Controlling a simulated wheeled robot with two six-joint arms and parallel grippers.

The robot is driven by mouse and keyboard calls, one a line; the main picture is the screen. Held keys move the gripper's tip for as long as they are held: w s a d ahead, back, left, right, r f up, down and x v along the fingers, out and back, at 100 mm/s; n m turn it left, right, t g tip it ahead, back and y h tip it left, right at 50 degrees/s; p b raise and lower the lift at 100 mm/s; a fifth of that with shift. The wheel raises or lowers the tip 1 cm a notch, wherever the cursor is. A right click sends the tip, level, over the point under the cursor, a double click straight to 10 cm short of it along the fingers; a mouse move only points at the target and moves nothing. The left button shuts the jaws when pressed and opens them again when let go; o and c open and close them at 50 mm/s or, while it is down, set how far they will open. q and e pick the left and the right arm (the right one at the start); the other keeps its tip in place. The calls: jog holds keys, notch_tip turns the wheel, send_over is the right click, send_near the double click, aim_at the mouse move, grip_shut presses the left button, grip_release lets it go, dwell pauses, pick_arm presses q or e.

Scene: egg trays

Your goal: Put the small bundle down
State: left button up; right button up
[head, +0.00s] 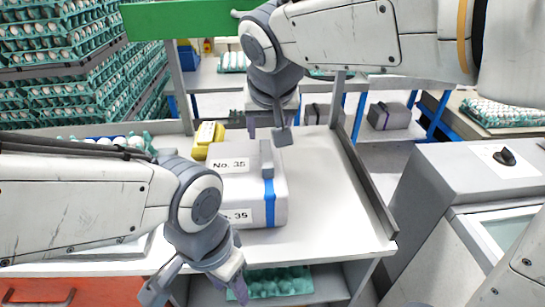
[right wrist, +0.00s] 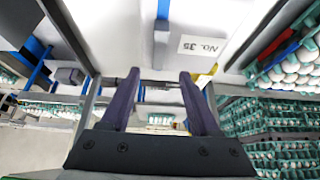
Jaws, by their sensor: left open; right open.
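A pale grey bundle (head: 238,190) with a blue strap and "No. 35" labels sits on the white worktop (head: 325,190). It also shows upside down in the right wrist view (right wrist: 228,22). My right gripper (head: 267,132) is open and empty, just behind and above the bundle's far edge, apart from it as far as I can tell. Its two fingers also show in the right wrist view (right wrist: 160,75), with nothing between them. My left gripper (head: 196,288) is open and empty, low in front of the worktop's near edge. My left forearm hides the bundle's left side.
A yellow object (head: 207,138) stands behind the bundle. Stacked egg trays (head: 60,60) fill the back left. A grey machine (head: 450,185) stands to the right, past the worktop's raised rail (head: 365,185). A green tray (head: 275,283) lies on the shelf below. The worktop's right side is clear.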

jog(key=s+f+n+g, duration=0.3)
jog(key=s+f, duration=0.4)
jog(key=s, duration=0.4)
jog(key=s+d+f+n+g, duration=0.1)
jog(key=s+f+n+g, duration=0.2)
jog(key=s+f, duration=0.5)
jog(key=s+n, duration=0.1)
jog(key=s, duration=0.2)
jog(key=shift+s+d+y, duration=0.15)
jog(key=shift+s+y, duration=0.05)
jog(key=shift+y, duration=0.2)
